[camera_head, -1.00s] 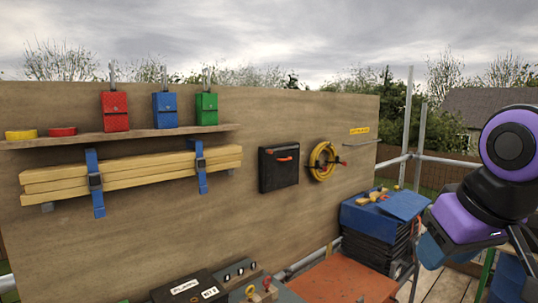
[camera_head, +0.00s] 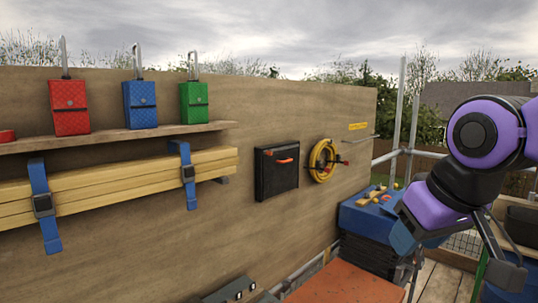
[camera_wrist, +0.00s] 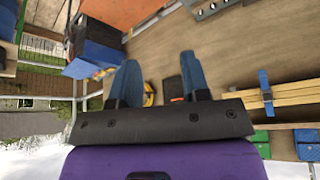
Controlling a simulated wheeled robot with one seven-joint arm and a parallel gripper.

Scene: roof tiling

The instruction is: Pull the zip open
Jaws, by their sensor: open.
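A black pouch (camera_head: 277,178) hangs on the upright wooden board, right of the strapped planks. An orange pull (camera_head: 285,160) lies across its upper front, under an orange-edged top. Whether the zip is open or closed is too small to tell. In the wrist view, which is upside down, the pouch (camera_wrist: 172,88) shows between my fingers, some way beyond them. My gripper (camera_wrist: 160,80) is open, with two blue fingers apart and nothing between them. In the head view my gripper (camera_head: 455,257) is at the right, well away from the pouch.
A yellow coil (camera_head: 322,160) hangs just right of the pouch. A dark stack with a blue cover (camera_head: 365,218) stands between the board and my arm. An orange surface (camera_head: 345,285) lies below. Red, blue and green cases (camera_head: 140,103) stand on the shelf (camera_head: 110,139) at the left.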

